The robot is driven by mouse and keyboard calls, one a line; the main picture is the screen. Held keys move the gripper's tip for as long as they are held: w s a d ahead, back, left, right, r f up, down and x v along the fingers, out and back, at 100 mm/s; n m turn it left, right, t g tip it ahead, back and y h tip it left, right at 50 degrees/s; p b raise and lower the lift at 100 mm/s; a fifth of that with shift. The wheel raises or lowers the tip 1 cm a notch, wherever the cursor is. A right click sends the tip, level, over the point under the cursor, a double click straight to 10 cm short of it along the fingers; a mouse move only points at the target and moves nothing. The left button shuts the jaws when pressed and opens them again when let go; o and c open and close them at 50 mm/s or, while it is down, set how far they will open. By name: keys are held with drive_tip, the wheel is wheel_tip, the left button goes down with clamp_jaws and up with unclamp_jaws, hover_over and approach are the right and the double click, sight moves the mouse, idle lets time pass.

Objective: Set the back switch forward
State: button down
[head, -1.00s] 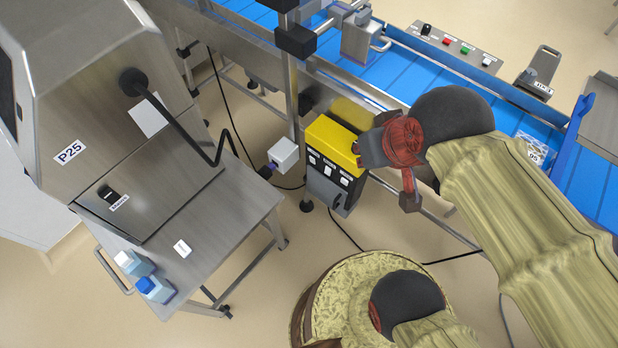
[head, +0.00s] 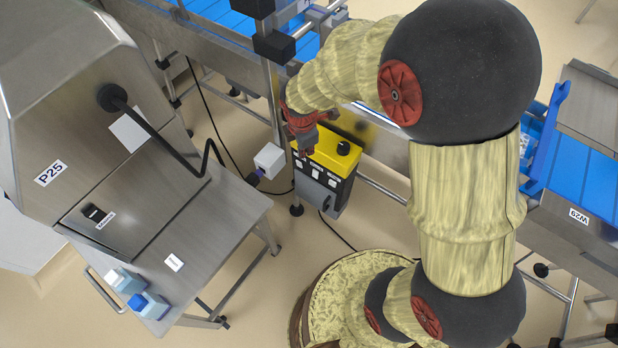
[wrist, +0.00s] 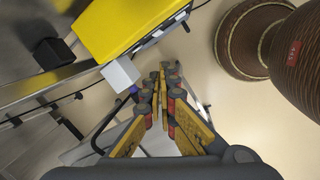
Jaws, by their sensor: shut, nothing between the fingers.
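A control box with a yellow top (head: 325,158) and dark front stands under the conveyor. A black knob (head: 343,148) sits on its top. A row of small white switches (head: 316,174) runs along its front face; their settings are too small to tell, and I cannot tell which is the back one. My gripper (head: 308,151) is shut and empty, over the left part of the box in the head view and partly covering it. In the wrist view the shut fingers (wrist: 166,72) point beside the yellow box (wrist: 122,25), apart from it; its switch side is seen edge-on.
A grey junction box (head: 269,160) on a post stands just left of the control box.

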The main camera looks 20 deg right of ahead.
sight(315, 174)
wheel_tip(315, 174, down, 14)
drive_tip(key=a+n+g, duration=0.1)
drive_tip(key=n, duration=0.5)
drive_tip(key=shift+w+a+r+n, duration=0.2)
drive_tip(key=shift+a+n, duration=0.1)
drive_tip(key=shift+a, duration=0.1)
drive_tip(key=w+d+f+b, duration=0.3)
drive_tip(key=d+f+b, duration=0.1)
drive_tip(key=f, duration=0.6)
drive_tip(key=shift+f+b, duration=0.15)
drive_tip(key=shift+b, duration=0.3)
drive_tip(key=shift+d+p, duration=0.2)
drive_tip(key=shift+p, duration=0.15)
